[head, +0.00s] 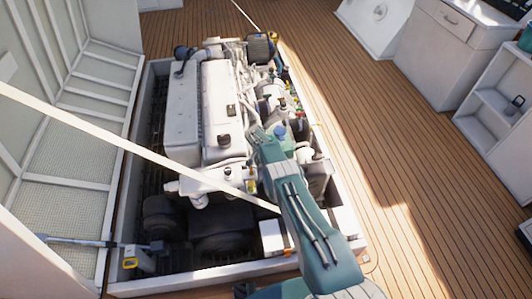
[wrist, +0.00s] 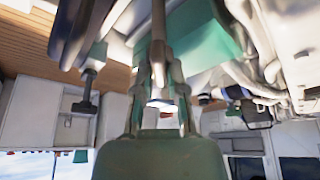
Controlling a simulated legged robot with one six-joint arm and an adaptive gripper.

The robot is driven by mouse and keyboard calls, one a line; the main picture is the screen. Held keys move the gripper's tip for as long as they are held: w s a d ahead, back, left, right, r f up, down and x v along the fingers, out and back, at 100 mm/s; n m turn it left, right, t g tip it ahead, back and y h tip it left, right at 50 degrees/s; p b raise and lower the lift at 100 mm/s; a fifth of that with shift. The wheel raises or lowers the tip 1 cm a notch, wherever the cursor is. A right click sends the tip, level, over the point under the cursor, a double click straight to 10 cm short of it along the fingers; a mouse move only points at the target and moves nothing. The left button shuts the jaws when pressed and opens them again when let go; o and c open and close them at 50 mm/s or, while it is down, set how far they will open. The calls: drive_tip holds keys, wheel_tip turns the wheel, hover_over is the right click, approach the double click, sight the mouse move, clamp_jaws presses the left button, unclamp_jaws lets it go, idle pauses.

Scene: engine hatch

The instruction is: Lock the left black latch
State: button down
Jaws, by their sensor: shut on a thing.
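My gripper (head: 256,133) is over the right side of the white engine in the head view, at the end of my green arm. In the wrist view, my gripper's fingers (wrist: 162,88) are closed around a slim grey-brown bar (wrist: 158,35) that runs up out of the picture. I cannot tell whether this bar is part of the left black latch. A black T-shaped piece (wrist: 84,106) hangs under a grey cylinder at the left, apart from the fingers. Another dark piece (wrist: 255,114) is at the right. No latch can be clearly picked out in the head view.
The white engine (head: 180,120) sits in an open hatch with a raised white rim (head: 215,277). A panelled white lid (head: 75,150) stands open at left. A long white bar (head: 150,149) crosses the hatch diagonally. Wooden deck (head: 385,130) at right is clear.

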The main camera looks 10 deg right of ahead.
drive_tip(key=c, duration=0.7)
unclamp_jaws()
drive_tip(key=shift+a+f, duration=0.1)
drive_tip(key=shift+r, duration=0.5)
drive_tip(key=shift+v, duration=5.5)
drive_tip(key=shift+a+f, duration=0.1)
drive_tip(key=shift+a, duration=0.05)
